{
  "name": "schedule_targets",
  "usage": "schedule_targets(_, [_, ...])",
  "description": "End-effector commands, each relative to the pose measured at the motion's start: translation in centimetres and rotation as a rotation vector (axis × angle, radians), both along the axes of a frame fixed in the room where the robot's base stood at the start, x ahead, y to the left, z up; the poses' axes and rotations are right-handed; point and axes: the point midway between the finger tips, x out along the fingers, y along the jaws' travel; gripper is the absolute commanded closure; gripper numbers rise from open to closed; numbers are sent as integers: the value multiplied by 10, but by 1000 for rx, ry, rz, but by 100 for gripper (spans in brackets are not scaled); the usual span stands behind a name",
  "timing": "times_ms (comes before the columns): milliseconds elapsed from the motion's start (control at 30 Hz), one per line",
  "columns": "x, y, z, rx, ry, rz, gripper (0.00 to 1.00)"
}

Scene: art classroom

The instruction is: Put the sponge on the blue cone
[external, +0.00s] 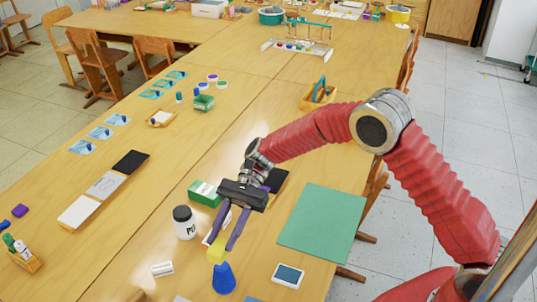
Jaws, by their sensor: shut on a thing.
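My gripper (227,240) has purple fingers and points down over the table. It is shut on a yellow sponge (217,251). The sponge sits just above and slightly left of the tip of the blue cone (224,279) in this view. The cone stands upright on the table near the bottom edge of the picture. I cannot tell whether the sponge touches the cone.
A white jar with a black lid (185,224) stands left of my gripper, with a green box (204,194) behind it. A white block (162,269) lies left of the cone. A phone-like device (288,275) and a green mat (321,229) lie to the right.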

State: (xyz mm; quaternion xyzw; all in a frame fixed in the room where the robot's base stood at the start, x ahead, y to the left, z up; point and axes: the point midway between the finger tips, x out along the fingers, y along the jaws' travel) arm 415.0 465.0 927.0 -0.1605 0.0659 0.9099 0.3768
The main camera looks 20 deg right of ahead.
Motion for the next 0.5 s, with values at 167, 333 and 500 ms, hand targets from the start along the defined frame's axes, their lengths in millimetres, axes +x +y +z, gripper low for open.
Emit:
schedule_targets(167, [0,0,0,0,0,0,91])
schedule_targets(333, [0,0,-15,0,2,1,91])
schedule_targets(500, [0,0,-34,0,2,1,91])
